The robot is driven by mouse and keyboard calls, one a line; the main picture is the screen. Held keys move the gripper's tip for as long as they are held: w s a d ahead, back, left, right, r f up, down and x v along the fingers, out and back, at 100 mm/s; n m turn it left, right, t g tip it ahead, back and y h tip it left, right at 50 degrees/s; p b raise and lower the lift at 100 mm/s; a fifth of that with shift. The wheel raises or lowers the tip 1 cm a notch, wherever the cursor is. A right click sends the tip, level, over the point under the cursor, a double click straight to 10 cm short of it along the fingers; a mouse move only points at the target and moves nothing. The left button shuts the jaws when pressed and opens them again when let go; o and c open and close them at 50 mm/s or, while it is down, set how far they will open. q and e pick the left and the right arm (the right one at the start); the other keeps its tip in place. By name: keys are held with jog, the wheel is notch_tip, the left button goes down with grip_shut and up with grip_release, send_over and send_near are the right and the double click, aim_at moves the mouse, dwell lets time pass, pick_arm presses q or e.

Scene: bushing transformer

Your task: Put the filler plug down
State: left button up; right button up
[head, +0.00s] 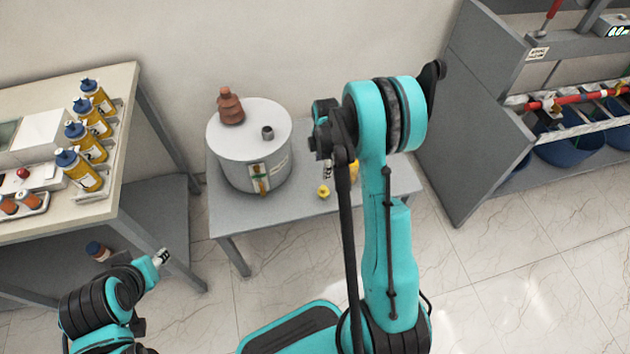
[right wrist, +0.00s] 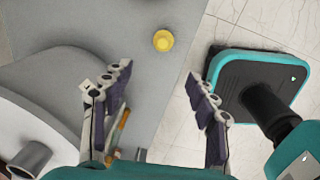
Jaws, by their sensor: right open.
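The yellow filler plug (head: 323,191) rests on the grey low table (head: 225,215), near its front edge. It also shows in the right wrist view (right wrist: 163,40), beyond my fingertips and touching neither. My right gripper (right wrist: 158,85) is open with nothing between its fingers; in the head view its arm mostly hides it. The grey transformer tank (head: 235,168) stands on the same table, left of the plug. Its lid bears a brown bushing (head: 230,106) and an open-looking filler neck (head: 268,132). My left gripper (head: 160,258) is small at lower left, its jaws unclear.
A bench (head: 125,85) at left holds several yellow bottles with blue caps (head: 87,170). A yellow-orange object (head: 354,170) is partly hidden behind my right arm. A grey shelf unit (head: 475,110) with blue bins stands at right.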

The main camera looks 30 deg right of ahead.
jog(key=s+a+r+m+t, duration=0.2)
jog(key=s+a+r+m, duration=0.15)
jog(key=r, duration=0.45)
jog(key=s+a+r+m+t, duration=0.1)
jog(key=s+a+r+m, duration=0.3)
jog(key=r, duration=0.4)
jog(key=s+a+r+m+t, duration=0.3)
jog(key=s+a+r+m, duration=0.2)
jog(key=s, duration=0.6)
jog(key=a+m, duration=0.2)
jog(key=m, duration=0.1)
jog(key=shift+a+t, duration=0.3)
jog(key=shift+a, duration=0.05)
jog(key=shift+m, duration=0.25)
